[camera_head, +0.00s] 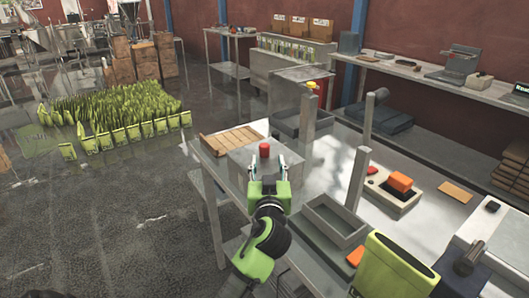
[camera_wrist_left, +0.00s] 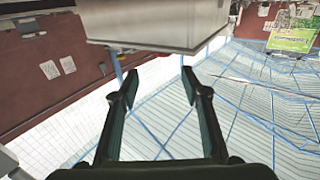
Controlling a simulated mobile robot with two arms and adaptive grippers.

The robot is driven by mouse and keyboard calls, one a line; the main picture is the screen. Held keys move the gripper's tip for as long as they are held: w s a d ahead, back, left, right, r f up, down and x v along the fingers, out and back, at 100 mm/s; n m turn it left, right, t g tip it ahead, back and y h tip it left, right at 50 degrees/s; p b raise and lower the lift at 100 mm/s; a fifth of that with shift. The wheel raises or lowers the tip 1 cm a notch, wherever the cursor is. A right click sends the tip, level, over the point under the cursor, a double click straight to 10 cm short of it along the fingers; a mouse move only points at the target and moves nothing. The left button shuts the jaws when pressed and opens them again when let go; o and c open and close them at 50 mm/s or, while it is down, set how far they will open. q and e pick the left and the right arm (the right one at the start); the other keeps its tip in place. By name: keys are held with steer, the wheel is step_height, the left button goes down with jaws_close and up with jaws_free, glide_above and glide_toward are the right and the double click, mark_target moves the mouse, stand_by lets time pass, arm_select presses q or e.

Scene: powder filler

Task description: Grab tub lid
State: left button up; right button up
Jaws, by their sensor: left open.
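A grey box-shaped tub (camera_head: 243,170) stands on the metal table, with a small red knob (camera_head: 264,150) on its top. The knob looks like part of the tub lid, but I cannot make out the lid's edge. My left gripper (camera_head: 267,171) is open, in front of the tub from the head camera's side, its fingers pointing towards the knob. Nothing shows between the fingers. In the left wrist view, the same open fingers (camera_wrist_left: 160,75) show below a pale grey box-shaped body that fills the top middle; I cannot tell whether they touch it. My right gripper is not in view.
A wooden slatted piece (camera_head: 230,140) lies beside the tub. An empty grey tray (camera_head: 335,220) and upright grey posts stand to the right. An orange-topped device (camera_head: 400,183) sits farther right. Several green bags (camera_head: 125,115) stand on the floor at left.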

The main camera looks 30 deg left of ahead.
mark_target(264, 149)
arm_select(q)
steer(key=x, duration=0.4)
steer(key=shift+w+a+p, duration=0.2)
steer(key=shift+w+p, duration=0.05)
steer(key=shift+p, duration=0.15)
steer(key=shift+w+a+f, duration=0.1)
steer(key=shift+w+a, duration=0.1)
steer(key=shift+w, duration=0.1)
steer(key=shift+w+a+p, duration=0.3)
steer(key=shift+a+p, duration=0.05)
steer(key=x, duration=0.1)
steer(key=p+x, duration=0.1)
steer(key=x, duration=0.1)
steer(key=shift+a+f, duration=0.2)
steer(key=shift+a, duration=0.15)
steer(key=shift+w+a+f, duration=0.1)
steer(key=shift+w+a, duration=0.15)
steer(key=shift+w, duration=0.2)
steer(key=shift+c, duration=0.7)
jaws_close()
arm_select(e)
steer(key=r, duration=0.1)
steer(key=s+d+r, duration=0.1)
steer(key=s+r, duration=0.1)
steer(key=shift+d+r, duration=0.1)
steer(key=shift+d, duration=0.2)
